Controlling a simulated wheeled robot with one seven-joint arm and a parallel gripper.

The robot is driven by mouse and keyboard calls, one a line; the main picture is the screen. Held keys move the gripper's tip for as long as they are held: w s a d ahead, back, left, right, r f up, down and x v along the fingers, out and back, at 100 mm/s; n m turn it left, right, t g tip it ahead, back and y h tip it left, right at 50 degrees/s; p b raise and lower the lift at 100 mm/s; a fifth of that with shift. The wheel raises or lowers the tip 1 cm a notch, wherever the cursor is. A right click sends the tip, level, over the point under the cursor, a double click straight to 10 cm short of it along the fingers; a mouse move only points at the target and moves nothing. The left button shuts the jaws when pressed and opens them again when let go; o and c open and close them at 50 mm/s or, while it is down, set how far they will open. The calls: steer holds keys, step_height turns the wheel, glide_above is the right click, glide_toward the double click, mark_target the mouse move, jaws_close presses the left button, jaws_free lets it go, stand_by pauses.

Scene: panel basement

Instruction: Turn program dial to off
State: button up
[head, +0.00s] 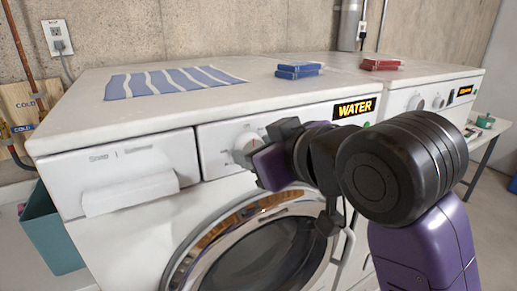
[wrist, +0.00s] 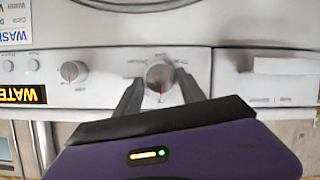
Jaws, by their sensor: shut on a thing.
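The program dial (head: 244,142) is a round pale knob on the front panel of the left white washer (head: 80,185), right of its drawer. In the wrist view, which looks upside down, the dial (wrist: 160,75) sits between the tips of my two dark fingers, with a red mark on its face. My gripper (head: 262,150) is shut on the dial, and its fingers (wrist: 160,88) lie along both sides of it. In the head view my gripper hides part of the dial and panel. I cannot read the labels around the dial.
A smaller knob (wrist: 73,72) and buttons (wrist: 20,66) share the panel. The round door (head: 265,250) lies below.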

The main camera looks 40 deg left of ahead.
steer(key=shift+f, duration=0.1)
steer(key=o, duration=1.4)
steer(key=shift+c, duration=0.2)
steer(key=b+v, duration=0.1)
steer(key=v, duration=0.6)
steer(key=shift+d+r, duration=0.25)
steer(key=shift+d, duration=0.05)
steer(key=shift+s, duration=0.1)
